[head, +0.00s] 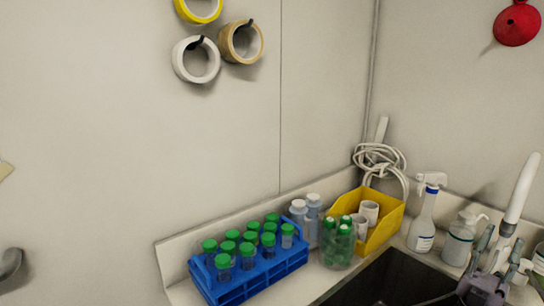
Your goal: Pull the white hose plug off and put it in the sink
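A coiled white hose (378,160) sits in the back corner, with a pale upright piece (381,129) above it. A long white tube-like piece (522,187) leans at the right. I cannot tell which of these bears the plug. The dark sink (398,277) is at the bottom right, partly cut off. My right gripper (499,248) is at the sink's right side, fingers pointing up, apart, near the white piece's lower end. Whether it touches or holds that piece is unclear. A grey part (10,264) at the left edge may be my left gripper; it is mostly cut off.
A blue rack (256,281) of green-capped tubes stands left of the sink. A jar (337,246) and a yellow bin (383,228) stand behind it. A spray bottle (424,218) and pump bottle (459,240) crowd the right. Tape rolls (196,60) hang on the wall.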

